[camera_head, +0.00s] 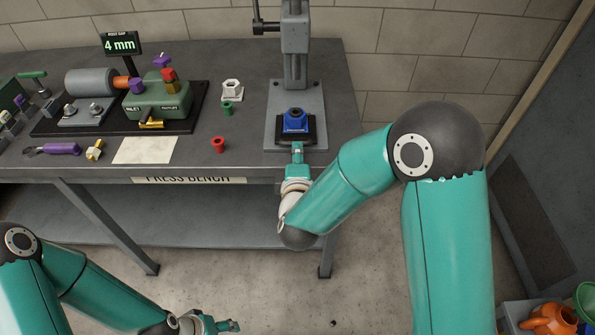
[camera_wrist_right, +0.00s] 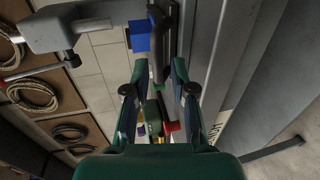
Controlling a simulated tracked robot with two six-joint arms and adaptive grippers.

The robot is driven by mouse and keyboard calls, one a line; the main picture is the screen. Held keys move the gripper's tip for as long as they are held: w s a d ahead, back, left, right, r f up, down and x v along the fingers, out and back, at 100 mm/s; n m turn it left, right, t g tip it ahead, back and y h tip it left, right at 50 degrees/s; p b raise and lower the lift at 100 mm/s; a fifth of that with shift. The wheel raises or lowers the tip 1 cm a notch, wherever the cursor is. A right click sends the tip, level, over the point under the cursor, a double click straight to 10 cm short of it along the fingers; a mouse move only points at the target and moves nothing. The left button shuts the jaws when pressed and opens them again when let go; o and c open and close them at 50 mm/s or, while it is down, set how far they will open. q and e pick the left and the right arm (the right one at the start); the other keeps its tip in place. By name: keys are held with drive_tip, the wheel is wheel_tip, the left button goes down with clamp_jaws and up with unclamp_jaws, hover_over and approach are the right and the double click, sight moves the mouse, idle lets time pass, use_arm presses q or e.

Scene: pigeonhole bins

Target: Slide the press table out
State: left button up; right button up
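The press (camera_head: 296,45) stands at the back right of the bench, on a grey base plate (camera_head: 313,105). Its dark press table (camera_head: 309,137) sits low at the front of that base and carries a blue block (camera_head: 296,121). My right gripper (camera_head: 297,148) is at the table's front edge. In the right wrist view its fingers (camera_wrist_right: 161,66) are spread, with a dark bar (camera_wrist_right: 160,45) at the gap between the tips. Contact is unclear. The blue block (camera_wrist_right: 140,38) shows beyond. My left gripper (camera_head: 230,325) is low, away from the bench; its fingers are too small to read.
Left of the press, a white nut-like part (camera_head: 232,89), a green ring (camera_head: 227,107) and a red ring (camera_head: 218,145) stand on the bench (camera_head: 255,60). A green fixture (camera_head: 158,98) is farther left.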

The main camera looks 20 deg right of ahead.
drive_tip(key=v, duration=0.7)
drive_tip(key=shift+s, duration=0.3)
drive_tip(key=shift+a, duration=0.1)
drive_tip(key=s+d+f+m+g, duration=0.25)
drive_tip(key=d+f, duration=0.25)
drive_tip(key=f, duration=0.4)
drive_tip(key=s+d+f+m+g, duration=0.1)
drive_tip(key=d+f+g, duration=0.3)
drive_tip(key=f, duration=0.6)
drive_tip(key=s+a+f+m+g+y, duration=0.4)
drive_tip(key=s+f+m, duration=0.1)
drive_tip(key=s+m, duration=0.2)
drive_tip(key=s+a+f+m+g+y, duration=0.4)
drive_tip(key=s+a+f+m, duration=0.1)
drive_tip(key=s, duration=0.4)
drive_tip(key=shift+a+f+m, duration=0.25)
drive_tip(key=shift+f+m, duration=0.05)
drive_tip(key=shift+m, duration=0.55)
